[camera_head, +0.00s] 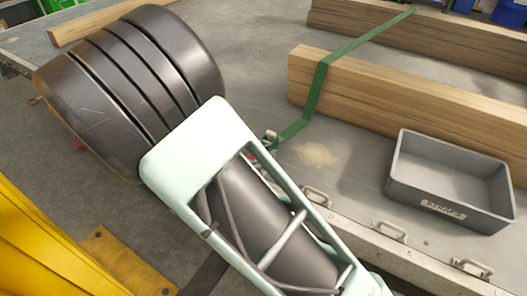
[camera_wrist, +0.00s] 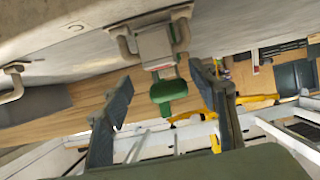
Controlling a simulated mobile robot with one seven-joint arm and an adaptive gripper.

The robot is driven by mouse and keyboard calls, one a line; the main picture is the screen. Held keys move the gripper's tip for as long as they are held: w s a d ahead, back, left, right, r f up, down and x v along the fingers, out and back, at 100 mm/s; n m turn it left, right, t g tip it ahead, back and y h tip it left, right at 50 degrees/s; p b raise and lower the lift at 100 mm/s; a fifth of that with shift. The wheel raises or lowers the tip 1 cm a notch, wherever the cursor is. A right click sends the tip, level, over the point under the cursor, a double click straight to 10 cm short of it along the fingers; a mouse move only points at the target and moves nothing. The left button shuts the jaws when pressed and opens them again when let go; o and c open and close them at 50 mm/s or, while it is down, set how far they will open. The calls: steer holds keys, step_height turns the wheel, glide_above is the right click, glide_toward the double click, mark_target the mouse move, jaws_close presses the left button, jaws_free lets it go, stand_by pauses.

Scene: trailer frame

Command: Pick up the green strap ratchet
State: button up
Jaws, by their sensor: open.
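The green strap ratchet (camera_wrist: 156,47) shows in the wrist view as a grey metal body with a rounded green part below it, at the trailer edge. My gripper (camera_wrist: 160,74) is open, with one dark finger on each side of the green part. The fingers look apart from it, and nothing is held. In the head view, a small part of the ratchet (camera_head: 270,138) shows at the end of the green strap (camera_head: 316,88), beside my arm. My arm hides the rest of it and my gripper there.
A long timber beam (camera_head: 420,97) lies under the strap on the grey trailer bed. A grey tray (camera_head: 405,185) stands at the right. Metal loops (camera_head: 390,231) line the trailer edge, and one loop (camera_wrist: 12,82) shows at left in the wrist view.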

mark_target(268, 140)
steer(key=x, duration=0.1)
steer(key=b+x, duration=0.1)
steer(key=x, duration=0.3)
steer(key=shift+w+a+r+b, duration=0.2)
steer(key=shift+w+b, duration=0.2)
steer(key=shift+c, duration=0.5)
jaws_close()
steer(key=shift+r, duration=0.15)
